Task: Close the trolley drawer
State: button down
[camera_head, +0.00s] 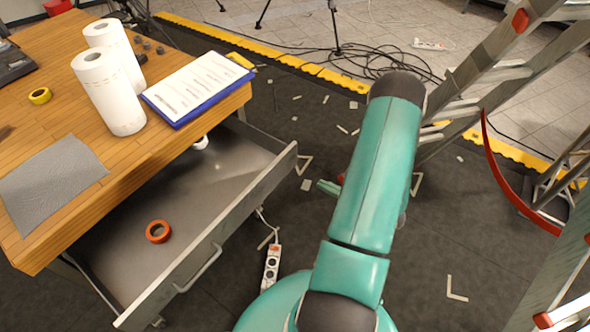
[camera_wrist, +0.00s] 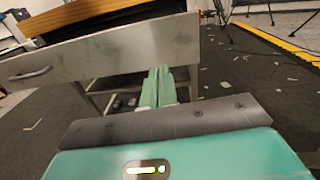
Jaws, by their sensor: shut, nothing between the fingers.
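The trolley drawer (camera_head: 218,240) stands pulled out from under the wooden top, with an orange tape roll (camera_head: 158,231) lying inside. Its grey front panel with a bar handle (camera_head: 199,268) faces right in the head view. In the wrist view the drawer front (camera_wrist: 110,58) spans the upper left, with its handle (camera_wrist: 31,74) at far left. My gripper (camera_wrist: 160,72) is shut and empty, its green fingers pointing at the lower right part of the drawer front. I cannot tell whether they touch it. In the head view my arm hides most of the gripper.
The trolley top (camera_head: 60,120) carries two paper rolls (camera_head: 108,93), a clipboard (camera_head: 198,88), a grey cloth (camera_head: 52,182) and yellow tape (camera_head: 40,96). A power strip (camera_head: 271,268) lies on the floor near the drawer. A ladder (camera_head: 480,90) stands at right. Cables (camera_head: 385,62) lie behind.

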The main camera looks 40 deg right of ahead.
aim_at(287, 165)
jog(key=shift+m+h, duration=0.6)
jog(key=shift+h, duration=0.1)
jog(key=x, duration=0.4)
jog(key=f+x, duration=0.1)
jog(key=x, duration=0.3)
jog(key=d+x, duration=0.1)
jog(key=x, duration=0.3)
jog(key=shift+w+f, duration=0.15)
jog(key=shift+w, duration=0.15)
jog(key=shift+w+a, duration=0.1)
jog(key=shift+w, duration=0.05)
jog(key=x, duration=1.8)
jog(key=r+x, duration=0.1)
jog(key=x, duration=0.8)
jog(key=shift+w+r, duration=0.1)
jog(key=shift+w+a, duration=0.1)
jog(key=shift+w, duration=0.05)
